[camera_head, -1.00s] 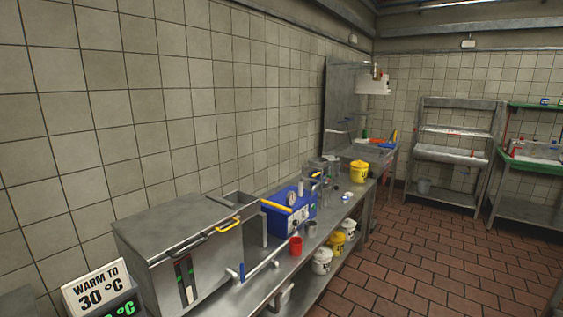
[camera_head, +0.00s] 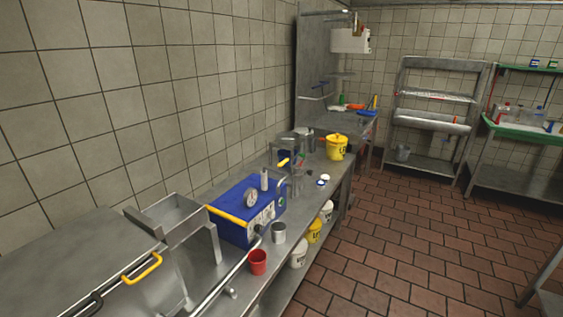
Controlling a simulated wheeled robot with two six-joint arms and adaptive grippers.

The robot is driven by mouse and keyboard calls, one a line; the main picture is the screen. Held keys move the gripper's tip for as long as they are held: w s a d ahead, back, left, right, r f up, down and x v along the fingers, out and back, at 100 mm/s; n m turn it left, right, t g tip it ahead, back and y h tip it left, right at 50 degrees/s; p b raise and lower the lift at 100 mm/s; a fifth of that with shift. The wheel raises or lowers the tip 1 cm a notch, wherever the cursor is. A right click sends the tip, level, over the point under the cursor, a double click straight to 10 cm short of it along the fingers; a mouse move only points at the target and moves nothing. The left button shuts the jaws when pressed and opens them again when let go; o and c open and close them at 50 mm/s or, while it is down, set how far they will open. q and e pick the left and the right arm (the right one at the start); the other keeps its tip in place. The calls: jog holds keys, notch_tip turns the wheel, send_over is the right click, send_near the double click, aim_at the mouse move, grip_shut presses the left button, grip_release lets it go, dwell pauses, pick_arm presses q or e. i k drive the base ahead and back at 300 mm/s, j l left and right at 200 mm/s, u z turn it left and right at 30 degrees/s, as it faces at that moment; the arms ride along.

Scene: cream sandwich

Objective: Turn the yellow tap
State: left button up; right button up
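A small yellow lever (camera_head: 284,162) stands just behind the blue machine, near some metal and clear equipment. A long yellow bar (camera_head: 228,216) runs along the top left edge of the blue machine (camera_head: 236,206), which has a round dial on its front. A yellow handle (camera_head: 141,268) sits on the steel tank (camera_head: 100,255) at the lower left. Neither of my grippers is in view.
A red cup (camera_head: 258,262) and a grey metal cup (camera_head: 278,232) stand on the steel counter before the blue machine. Several buckets sit on the lower shelf. The tiled floor (camera_head: 410,230) to the right is open.

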aim_at(279, 165)
jog(key=l+u, duration=0.1)
jog(key=u, duration=0.3)
jog(key=i+l+u, duration=0.1)
jog(key=u, duration=0.3)
jog(key=l+u, duration=0.2)
jog(key=u, duration=0.2)
jog(key=l+u, duration=0.1)
jog(key=u, duration=0.35)
jog(key=l+u, duration=0.15)
jog(key=l, duration=0.25)
jog(key=k+l+u, duration=0.1)
jog(key=l, duration=0.3)
jog(key=k+l+u, duration=0.15)
jog(key=l, duration=0.2)
jog(key=k+l+u, duration=0.15)
jog(key=l, duration=0.25)
jog(key=k+l+u, duration=0.1)
jog(key=l, duration=0.25)
jog(key=k+l+u, duration=0.15)
jog(key=l, duration=0.2)
jog(key=k+l, duration=0.2)
jog(key=l, duration=0.15)
